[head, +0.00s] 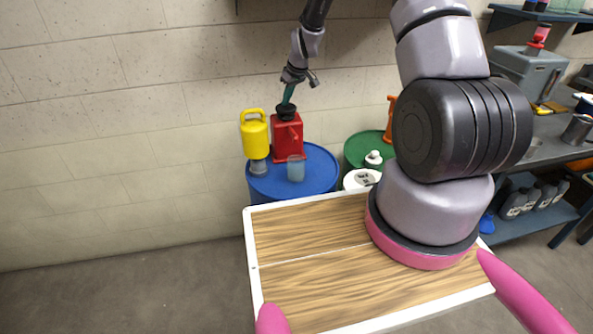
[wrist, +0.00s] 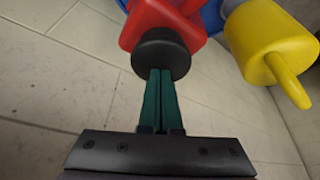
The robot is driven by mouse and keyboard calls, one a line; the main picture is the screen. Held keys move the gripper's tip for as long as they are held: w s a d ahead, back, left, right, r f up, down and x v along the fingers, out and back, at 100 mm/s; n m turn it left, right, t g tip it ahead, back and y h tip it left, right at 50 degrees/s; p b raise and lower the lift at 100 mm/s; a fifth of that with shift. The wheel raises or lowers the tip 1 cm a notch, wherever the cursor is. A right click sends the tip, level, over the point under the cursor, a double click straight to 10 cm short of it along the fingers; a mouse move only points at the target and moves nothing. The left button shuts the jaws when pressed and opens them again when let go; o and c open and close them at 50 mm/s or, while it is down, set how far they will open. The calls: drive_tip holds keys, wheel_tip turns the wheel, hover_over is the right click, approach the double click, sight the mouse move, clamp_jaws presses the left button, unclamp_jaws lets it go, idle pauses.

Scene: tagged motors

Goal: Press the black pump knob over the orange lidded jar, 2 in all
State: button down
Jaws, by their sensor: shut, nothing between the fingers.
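A red container (head: 288,136) stands on a blue drum, with a round black knob (head: 286,111) on its top. In the wrist view the black knob (wrist: 162,50) sits above the red body (wrist: 150,22). My gripper (head: 287,101) is shut, its green fingers pointing down at the knob. In the wrist view the fingertips (wrist: 161,72) overlap the knob's near edge; I cannot tell whether they touch it. A bluish see-through cup (head: 296,169) stands in front of the red container. I cannot make out an orange lidded jar for certain.
A yellow jug (head: 254,134) stands above a grey cylinder (head: 258,166), left of the red container on the blue drum (head: 322,172). A green drum (head: 360,148) carries an orange object (head: 390,117) to the right. A wooden-topped tray (head: 310,268) is in front.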

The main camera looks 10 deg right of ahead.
drive_tip(key=shift+f, duration=1.15)
drive_tip(key=shift+r, duration=1.85)
drive_tip(key=shift+f, duration=0.1)
